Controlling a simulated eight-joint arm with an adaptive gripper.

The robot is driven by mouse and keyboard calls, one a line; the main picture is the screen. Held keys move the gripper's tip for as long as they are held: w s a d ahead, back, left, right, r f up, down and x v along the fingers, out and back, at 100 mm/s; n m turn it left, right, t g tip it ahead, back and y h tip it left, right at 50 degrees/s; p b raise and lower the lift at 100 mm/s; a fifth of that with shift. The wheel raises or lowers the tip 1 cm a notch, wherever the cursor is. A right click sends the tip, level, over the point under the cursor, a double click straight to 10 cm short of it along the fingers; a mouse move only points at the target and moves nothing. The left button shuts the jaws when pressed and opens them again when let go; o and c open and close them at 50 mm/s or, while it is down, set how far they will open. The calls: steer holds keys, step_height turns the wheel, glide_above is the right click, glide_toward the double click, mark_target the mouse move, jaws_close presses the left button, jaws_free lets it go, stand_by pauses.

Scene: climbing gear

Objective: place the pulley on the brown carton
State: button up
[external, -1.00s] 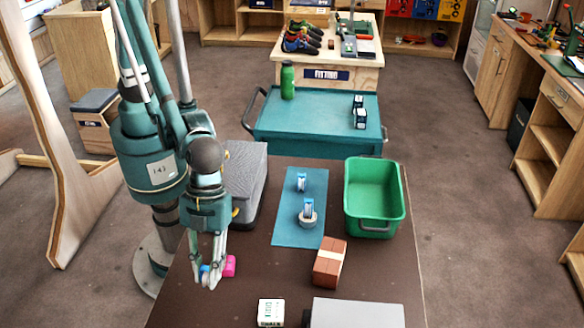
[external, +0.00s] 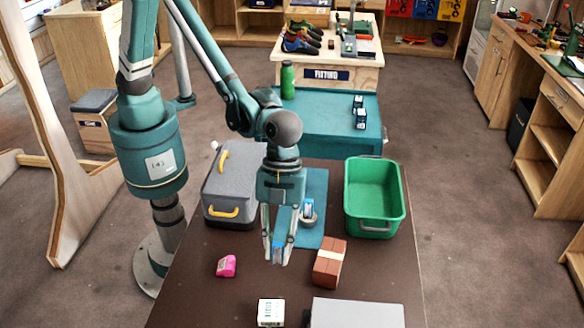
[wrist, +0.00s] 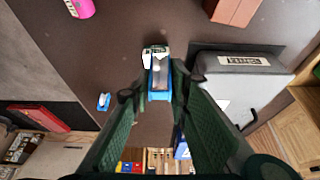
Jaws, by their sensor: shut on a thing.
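My gripper (external: 278,258) is in the air above the dark table, left of the brown carton, its fingers shut on a small blue and silver thing that appears to be the pulley (external: 278,251). In the wrist view the pulley (wrist: 160,82) sits between the fingertips, its lower part hidden by them. The brown carton (external: 329,264), with a pale tape band, stands on the table; its top is bare. Part of the carton (wrist: 235,10) shows at the top of the wrist view.
A pink block (external: 226,266) lies left of my gripper. A white box (external: 270,312) and a grey case (external: 355,313) are at the near edge. Behind are a grey bag (external: 232,185), a blue mat (external: 312,240) holding a ring with a blue-white item, and a green bin (external: 375,200).

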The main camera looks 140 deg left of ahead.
steer(key=w+a+r+p, duration=0.1)
steer(key=a, duration=0.7)
steer(key=w+a+r+p, duration=0.1)
steer(key=a+r, duration=0.1)
steer(key=a, duration=0.6)
steer(key=shift+w+r, duration=0.15)
steer(key=shift+w, duration=0.25)
glide_toward(330, 262)
steer(key=shift+w+d, duration=0.45)
steer(key=shift+d, duration=0.05)
steer(key=shift+f, duration=1.9)
steer(key=shift+f, duration=0.2)
steer(key=o, duration=0.9)
steer(key=shift+r, duration=0.2)
